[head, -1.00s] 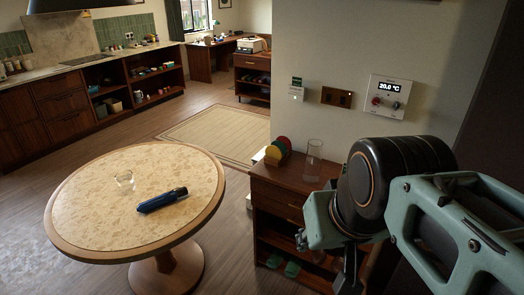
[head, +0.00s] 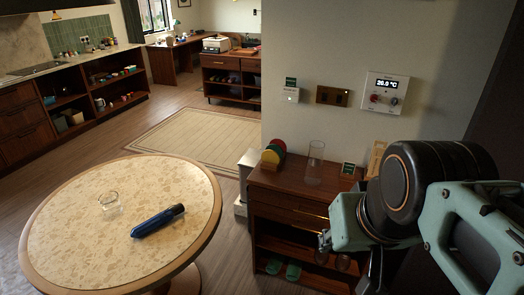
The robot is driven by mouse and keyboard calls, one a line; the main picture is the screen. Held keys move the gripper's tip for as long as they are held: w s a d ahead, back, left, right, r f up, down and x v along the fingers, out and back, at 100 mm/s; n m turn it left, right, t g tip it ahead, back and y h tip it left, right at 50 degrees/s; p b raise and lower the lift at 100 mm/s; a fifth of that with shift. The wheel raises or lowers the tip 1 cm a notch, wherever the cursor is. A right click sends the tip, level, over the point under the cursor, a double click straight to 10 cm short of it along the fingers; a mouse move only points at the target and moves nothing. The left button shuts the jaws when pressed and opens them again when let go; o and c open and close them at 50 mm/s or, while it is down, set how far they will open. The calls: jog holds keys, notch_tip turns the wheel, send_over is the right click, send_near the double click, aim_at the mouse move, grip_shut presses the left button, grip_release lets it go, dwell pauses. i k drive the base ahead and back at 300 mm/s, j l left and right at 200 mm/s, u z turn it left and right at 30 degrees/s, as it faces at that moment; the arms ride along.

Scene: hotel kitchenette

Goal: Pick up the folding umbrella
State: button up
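The folding umbrella (head: 157,220) is a short blue cylinder with a dark end. It lies on its side on the round table (head: 75,190), right of the middle of the top. A small clear glass (head: 109,201) stands to its left, apart from it. My arm fills the right side of the head view. The end of it hangs low in front of the wooden cabinet, well to the right of the table and apart from the umbrella. The fingers of my gripper are mostly hidden behind my arm, so I cannot see whether they are open or shut.
The wooden cabinet (head: 290,184) stands right of the table, bearing coloured discs (head: 273,154) and a tall clear glass (head: 315,163). Green slippers (head: 284,269) lie on its lower shelf. A pale rug (head: 175,138) and open floor lie behind the table.

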aim_at(156, 221)
jog(key=i+j+z, duration=0.2)
jog(key=j, duration=1.35)
jog(key=k+u, duration=0.1)
jog(key=u, duration=0.75)
jog(key=k+j+z, duration=0.2)
jog(key=j, duration=0.2)
jog(key=j+z, duration=0.15)
jog(key=j, duration=0.25)
jog(key=i+u, duration=0.25)
jog(key=i+l+u, duration=0.25)
jog(key=i, duration=0.15)
jog(key=i+l, duration=0.3)
jog(key=l, duration=0.15)
